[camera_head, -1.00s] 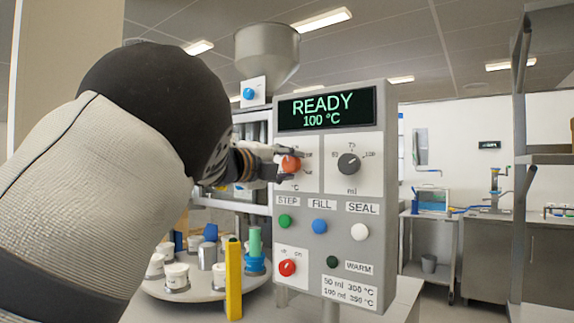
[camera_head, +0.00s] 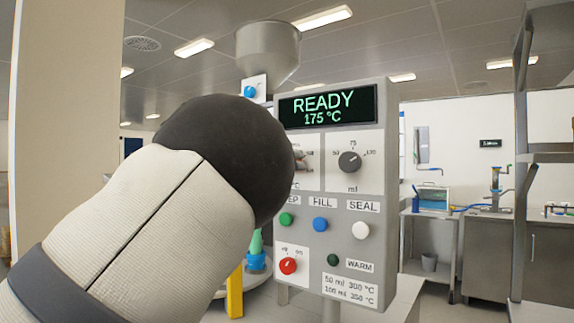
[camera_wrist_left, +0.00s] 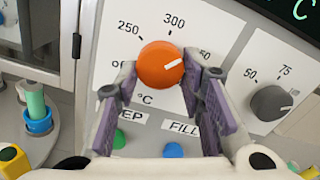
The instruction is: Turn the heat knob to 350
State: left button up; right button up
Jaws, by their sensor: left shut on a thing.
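The orange heat knob (camera_wrist_left: 161,64) is on the machine's white dial plate in the left wrist view. Its white mark points right and slightly up, towards a label reading "50" with its first digit hidden by a finger. The labels 250 and 300 show above. My left gripper (camera_wrist_left: 160,82) is shut on the knob, one finger on each side. In the head view my left arm hides the knob, and only a bit of the gripper (camera_head: 301,160) shows. The display (camera_head: 327,107) reads READY, 175 °C. My right gripper is not in view.
The ml knob (camera_head: 349,162) is just right of the heat dial. Green (camera_head: 286,219), blue (camera_head: 320,225) and white (camera_head: 360,231) buttons are below, with a red knob (camera_head: 288,266) lower left. A label (camera_head: 350,289) pairs 50 ml with 300 °C and 100 ml with 350 °C.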

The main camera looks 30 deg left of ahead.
pick_arm(q)
jog(key=shift+s+a+r+m, duration=0.1)
jog(key=shift+r+m, duration=0.05)
jog(key=shift+m, duration=0.8)
jog(key=shift+r+m, duration=0.1)
jog(key=shift+m, duration=0.85)
jog(key=shift+r, duration=0.1)
jog(key=o, duration=1.1)
jog(key=shift+f, duration=0.2)
jog(key=s, duration=0.8)
jog(key=s+a, duration=0.1)
jog(key=s, duration=0.2)
jog(key=shift+s, duration=0.4)
